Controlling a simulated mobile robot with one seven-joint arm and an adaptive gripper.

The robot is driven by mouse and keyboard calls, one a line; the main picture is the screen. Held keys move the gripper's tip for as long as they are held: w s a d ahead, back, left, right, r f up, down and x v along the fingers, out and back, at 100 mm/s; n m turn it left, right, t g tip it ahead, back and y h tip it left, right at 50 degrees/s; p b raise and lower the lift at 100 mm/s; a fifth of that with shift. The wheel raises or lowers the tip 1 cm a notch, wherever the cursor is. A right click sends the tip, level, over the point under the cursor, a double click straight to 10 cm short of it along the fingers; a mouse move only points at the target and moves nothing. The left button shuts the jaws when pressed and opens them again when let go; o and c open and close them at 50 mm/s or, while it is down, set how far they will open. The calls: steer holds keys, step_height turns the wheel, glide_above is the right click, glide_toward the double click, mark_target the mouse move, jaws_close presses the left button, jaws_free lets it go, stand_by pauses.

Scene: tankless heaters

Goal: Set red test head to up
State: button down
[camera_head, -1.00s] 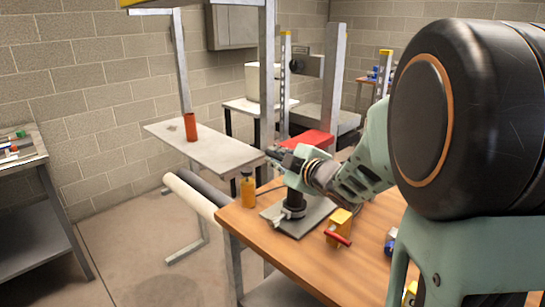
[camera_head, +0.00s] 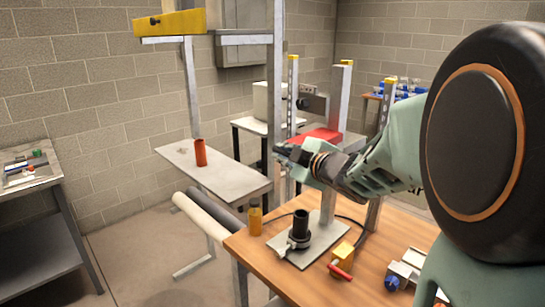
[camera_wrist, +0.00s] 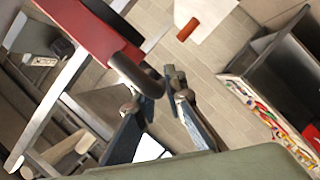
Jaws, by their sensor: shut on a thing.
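The red test head (camera_head: 320,135) shows in the head view as a red bar in front of the metal posts, level and just above my gripper. In the wrist view the red bar (camera_wrist: 85,25) ends in a dark rounded grip (camera_wrist: 146,82). My gripper (camera_wrist: 158,102) has its two fingers close around the end of this grip and is shut on it. In the head view my gripper (camera_head: 282,153) is small and partly blends with the post behind it. The exact contact is hard to see.
A wooden bench (camera_head: 385,240) holds a metal plate with a black cylinder (camera_head: 301,228), an orange cylinder (camera_head: 255,221) and a yellow block with a red handle (camera_head: 342,262). A grey shelf with a red-orange cylinder (camera_head: 201,153) is at left. Upright posts stand close to my gripper.

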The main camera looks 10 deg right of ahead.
steer(key=shift+a+r, duration=0.1)
steer(key=shift+r, duration=0.4)
steer(key=c, duration=2.1)
jaws_free()
steer(key=shift+f, duration=0.1)
steer(key=shift+o, duration=0.4)
steer(key=shift+f, duration=0.1)
